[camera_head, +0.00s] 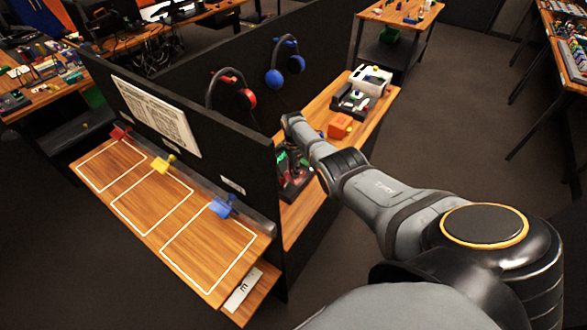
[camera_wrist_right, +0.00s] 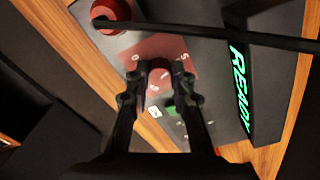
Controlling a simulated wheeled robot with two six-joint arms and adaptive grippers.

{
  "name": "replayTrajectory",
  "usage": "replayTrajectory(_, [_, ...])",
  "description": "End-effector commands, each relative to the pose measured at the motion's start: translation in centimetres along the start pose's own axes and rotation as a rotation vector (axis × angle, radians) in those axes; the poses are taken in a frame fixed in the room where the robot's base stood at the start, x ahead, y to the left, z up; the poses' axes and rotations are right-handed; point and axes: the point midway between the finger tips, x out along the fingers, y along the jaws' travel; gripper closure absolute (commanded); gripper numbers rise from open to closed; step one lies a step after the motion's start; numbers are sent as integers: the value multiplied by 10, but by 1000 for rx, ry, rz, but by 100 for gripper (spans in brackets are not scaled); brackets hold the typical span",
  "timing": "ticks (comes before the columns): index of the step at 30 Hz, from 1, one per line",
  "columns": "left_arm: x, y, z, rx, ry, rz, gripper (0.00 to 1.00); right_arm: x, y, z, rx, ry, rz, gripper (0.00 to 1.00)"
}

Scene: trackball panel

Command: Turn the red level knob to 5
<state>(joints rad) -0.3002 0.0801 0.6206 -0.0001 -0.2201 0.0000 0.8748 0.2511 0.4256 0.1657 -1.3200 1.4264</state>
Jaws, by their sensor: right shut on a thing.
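The red level knob (camera_wrist_right: 158,76) sits on a reddish square plate (camera_wrist_right: 184,52) of the grey panel in the right wrist view. White marks lie around it, too small to read surely. My right gripper (camera_wrist_right: 159,68) has its two fingers on either side of the knob and is shut on it. The fingers hide part of the knob and its scale, so I cannot tell which number it points to. In the head view the dark panel (camera_head: 289,188) is partly hidden behind my right arm. My left gripper is not in view.
A black box with a green READY display (camera_wrist_right: 240,85) stands right of the knob in the wrist view. A dark cable crosses above the fingers. A red dome (camera_wrist_right: 112,12) lies at the upper left. An orange box (camera_head: 340,125) shares the panel's wooden desk (camera_head: 305,215), beside a black partition (camera_head: 240,150).

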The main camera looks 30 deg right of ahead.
Motion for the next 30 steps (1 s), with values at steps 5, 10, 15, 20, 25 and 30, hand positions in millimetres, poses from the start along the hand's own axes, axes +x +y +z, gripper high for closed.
replayTrajectory(5, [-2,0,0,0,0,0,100,-2,-2,-1,126,3,-5,100])
replayTrajectory(10, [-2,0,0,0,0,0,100,-2,-2,-1,215,3,-6,100])
replayTrajectory(15, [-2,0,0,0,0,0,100,-2,-2,-1,270,3,-5,100])
replayTrajectory(20, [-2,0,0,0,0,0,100,-2,-2,-2,295,3,-5,100])
replayTrajectory(25, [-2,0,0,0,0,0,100,-2,-2,-2,303,3,-5,100])
replayTrajectory(30, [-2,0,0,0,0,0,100,-2,-2,-2,303,3,-5,100])
